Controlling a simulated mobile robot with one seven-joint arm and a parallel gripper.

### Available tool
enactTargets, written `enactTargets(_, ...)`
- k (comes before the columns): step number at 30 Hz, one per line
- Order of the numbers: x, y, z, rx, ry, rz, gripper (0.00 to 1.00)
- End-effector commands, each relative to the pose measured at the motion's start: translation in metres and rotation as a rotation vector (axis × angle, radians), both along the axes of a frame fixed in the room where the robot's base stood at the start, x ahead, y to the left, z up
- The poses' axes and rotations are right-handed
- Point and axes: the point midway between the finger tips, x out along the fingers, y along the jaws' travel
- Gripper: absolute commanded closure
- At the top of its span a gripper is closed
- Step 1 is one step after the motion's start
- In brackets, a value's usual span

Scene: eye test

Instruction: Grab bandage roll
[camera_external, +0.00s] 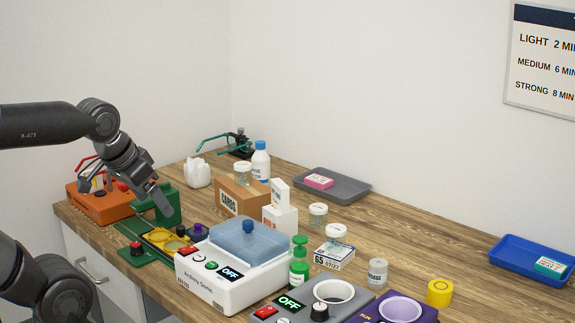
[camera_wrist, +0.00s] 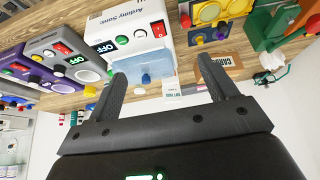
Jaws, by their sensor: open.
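No thing is plainly readable as a bandage roll. The likeliest is a small yellow roll (camera_external: 439,292) at the right front of the table, beside the purple device; a small yellow thing in the wrist view (camera_wrist: 90,91), left of my fingers, may be the same. A small white labelled cylinder (camera_external: 377,273) stands left of the yellow roll. My gripper (camera_external: 160,207) is at the table's left side, near the green stand, far from both. In the wrist view my gripper (camera_wrist: 160,68) has its two fingers wide apart with nothing held.
A white ultrasonic device (camera_external: 232,265) with a blue lid stands mid-table. Around it are a cardboard box (camera_external: 241,195), a green pump bottle (camera_external: 299,262) and a purple device (camera_external: 400,310). A grey tray (camera_external: 350,188) and blue tray (camera_external: 510,262) lie behind. Bare wood shows between the trays.

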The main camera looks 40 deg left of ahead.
Motion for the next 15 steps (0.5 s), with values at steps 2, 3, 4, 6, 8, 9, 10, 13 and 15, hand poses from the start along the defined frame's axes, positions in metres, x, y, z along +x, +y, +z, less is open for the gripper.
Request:
enactTargets(2,0.0001,0.0,0.0,0.0,0.0,0.0,0.28)
enactTargets(3,0.0001,0.0,0.0,0.0,0.0,0.0,0.32)
enactTargets(4,0.0001,0.0,0.0002,0.0,0.0,0.0,0.34)
enactTargets(6,0.0001,-0.0001,0.0002,0.0,0.0,0.0,0.37)
enactTargets(8,0.0001,-0.0001,0.0002,0.0,0.0,0.0,0.37)
enactTargets(9,0.0001,-0.0001,0.0002,0.0,0.0,0.0,0.37)
enactTargets(10,0.0001,-0.0001,0.0002,0.0,0.0,0.0,0.37)
enactTargets(13,0.0019,-0.0006,0.0015,0.0,0.002,-0.001,0.37)
enactTargets(15,0.0074,-0.0022,0.005,-0.003,0.009,-0.006,0.37)
